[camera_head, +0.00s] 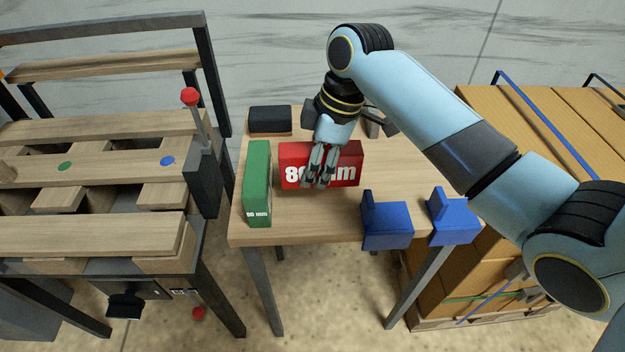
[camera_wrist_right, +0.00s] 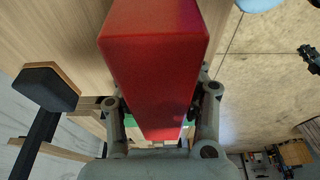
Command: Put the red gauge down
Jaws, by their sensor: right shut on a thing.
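The red gauge (camera_head: 347,172) is a red block with white lettering that partly reads 80 mm. It is at the middle of the wooden table (camera_head: 300,223). My right gripper (camera_head: 322,180) is shut on it from above, its fingers over the front face and hiding part of the lettering. In the right wrist view the red gauge (camera_wrist_right: 155,60) fills the middle between the fingers. I cannot tell whether its underside touches the tabletop. My left gripper is not in view.
A green gauge block (camera_head: 257,180) stands close to the left of the red one. Two blue holders (camera_head: 386,228) (camera_head: 453,219) sit at the front right edge. A black block (camera_head: 269,120) lies at the back left. A slatted wooden rack (camera_head: 95,168) stands left; boxes (camera_head: 430,275) stand right.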

